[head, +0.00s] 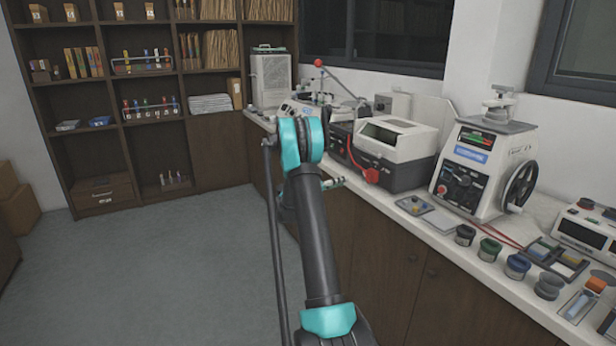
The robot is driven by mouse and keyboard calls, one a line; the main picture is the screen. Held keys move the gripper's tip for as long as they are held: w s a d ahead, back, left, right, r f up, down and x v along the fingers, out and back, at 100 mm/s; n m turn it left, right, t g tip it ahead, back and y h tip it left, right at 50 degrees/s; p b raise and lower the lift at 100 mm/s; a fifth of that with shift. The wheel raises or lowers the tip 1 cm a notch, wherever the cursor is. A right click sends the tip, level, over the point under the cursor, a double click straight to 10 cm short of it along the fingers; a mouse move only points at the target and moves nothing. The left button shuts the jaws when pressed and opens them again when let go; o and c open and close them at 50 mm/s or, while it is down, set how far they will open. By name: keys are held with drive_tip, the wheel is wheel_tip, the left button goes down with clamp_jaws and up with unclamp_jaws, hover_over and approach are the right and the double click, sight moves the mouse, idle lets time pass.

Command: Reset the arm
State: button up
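My arm rises from the bottom middle of the head view, with a dark link and teal joints, up to a large teal elbow joint in front of the counter. Further arm parts are mostly hidden behind this link and elbow. I can make out no gripper fingers. The mounting press, a white machine with a black handwheel (484,165), stands on the counter at the right.
The long white counter (466,252) runs along the right and carries a white-lidded machine (396,140), small cups (490,249) and trays. A dark shelf unit (150,95) fills the back wall. The grey floor (150,275) at left is clear; cardboard boxes (18,205) stand at the far left.

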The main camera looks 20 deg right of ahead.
drive_tip(key=s+a+f+n+t+y, duration=0.1)
drive_tip(key=s+a+y, duration=0.5)
drive_tip(key=s+a, duration=0.6)
drive_tip(key=s+a+f+n+y, duration=0.4)
drive_tip(key=s+a+y, duration=0.2)
drive_tip(key=s+a, duration=0.7)
drive_tip(key=s+a+f+n+t+y, duration=0.1)
drive_tip(key=s+a+y, duration=0.5)
drive_tip(key=s+a, duration=0.7)
drive_tip(key=shift+s+f+n+t, duration=0.3)
drive_tip(key=shift+s+f+n, duration=0.6)
drive_tip(key=shift+n, duration=0.1)
drive_tip(key=shift+a, duration=0.15)
